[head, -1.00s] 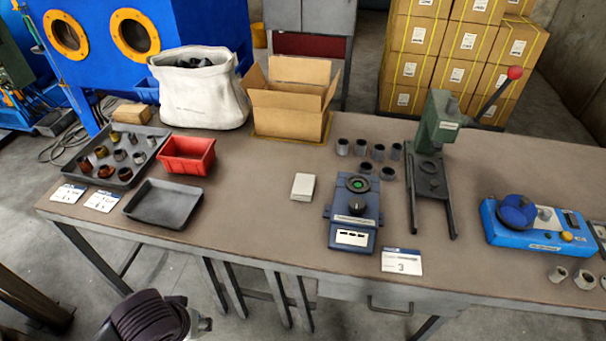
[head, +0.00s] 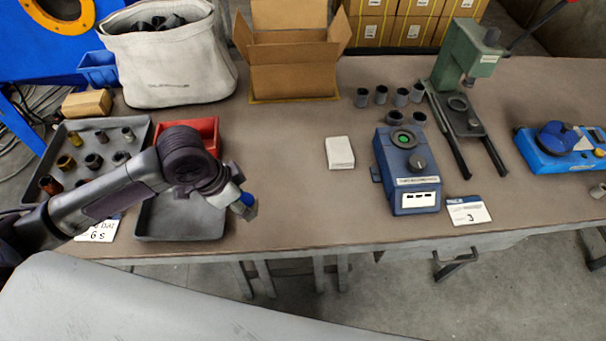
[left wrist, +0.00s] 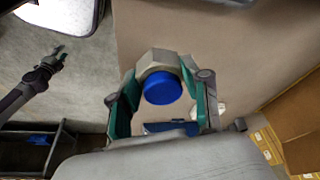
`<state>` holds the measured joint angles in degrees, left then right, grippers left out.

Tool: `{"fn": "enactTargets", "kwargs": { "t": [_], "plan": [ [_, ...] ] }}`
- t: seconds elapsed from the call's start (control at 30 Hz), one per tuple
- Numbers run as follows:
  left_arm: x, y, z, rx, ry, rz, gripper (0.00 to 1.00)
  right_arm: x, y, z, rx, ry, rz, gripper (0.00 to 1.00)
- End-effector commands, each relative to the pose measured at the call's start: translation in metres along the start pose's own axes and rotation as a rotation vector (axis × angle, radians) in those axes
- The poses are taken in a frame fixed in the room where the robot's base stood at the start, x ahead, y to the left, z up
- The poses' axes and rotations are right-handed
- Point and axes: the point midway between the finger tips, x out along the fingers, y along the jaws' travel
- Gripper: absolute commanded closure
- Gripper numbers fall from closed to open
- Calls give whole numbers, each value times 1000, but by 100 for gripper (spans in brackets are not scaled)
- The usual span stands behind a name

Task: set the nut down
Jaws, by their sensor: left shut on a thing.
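My left gripper (head: 238,196) is shut on a grey metal nut (head: 250,212) and holds it above the table, right of the empty dark tray (head: 178,222). In the left wrist view the hex nut (left wrist: 157,58) sits between the teal pads of the gripper (left wrist: 155,92), with a round blue face (left wrist: 163,89) showing. The blue tester (head: 408,171) with a green-lit round seat stands on the table to the right, apart from the nut.
A white pad (head: 340,153) and a card marked 3 (head: 468,210) lie near the tester. Several dark collars (head: 401,97) stand behind it, by a green press (head: 466,62). A red bin (head: 205,130) is partly behind my arm. Table between nut and pad is bare.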

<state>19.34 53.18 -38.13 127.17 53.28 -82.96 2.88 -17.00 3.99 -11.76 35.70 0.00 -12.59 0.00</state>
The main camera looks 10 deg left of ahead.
Motion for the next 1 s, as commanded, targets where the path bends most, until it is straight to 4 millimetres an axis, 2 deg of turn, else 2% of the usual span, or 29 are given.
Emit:
{"fn": "enactTargets", "kwargs": {
  "t": [0.03, 0.2, 0.33, 0.43, 0.57, 0.8, 1.0],
  "plan": [
    [-1, -8, -4, 80, 4, 17, 96, 9, 5, 2, -1, -1, 6, 60],
    [-15, -19, -14, 302, 3, 89, 96, 19, 14, 6, 3, -5, 18, 60],
    [-21, -22, -18, 387, 1, 119, 96, 21, 19, 8, 2, -8, 23, 60],
    [-18, -24, -25, 409, 2, 128, 96, 21, 19, 8, 1, -8, 23, 60],
    [1, -31, -43, 410, 3, 131, 96, 19, 16, 8, 1, -9, 19, 60],
    [47, -49, -82, 409, 2, 129, 96, 17, 2, 7, 3, -8, 3, 60],
    [71, -59, -100, 409, 0, 128, 96, 16, 1, 7, 2, -8, 2, 60]
  ]
}}
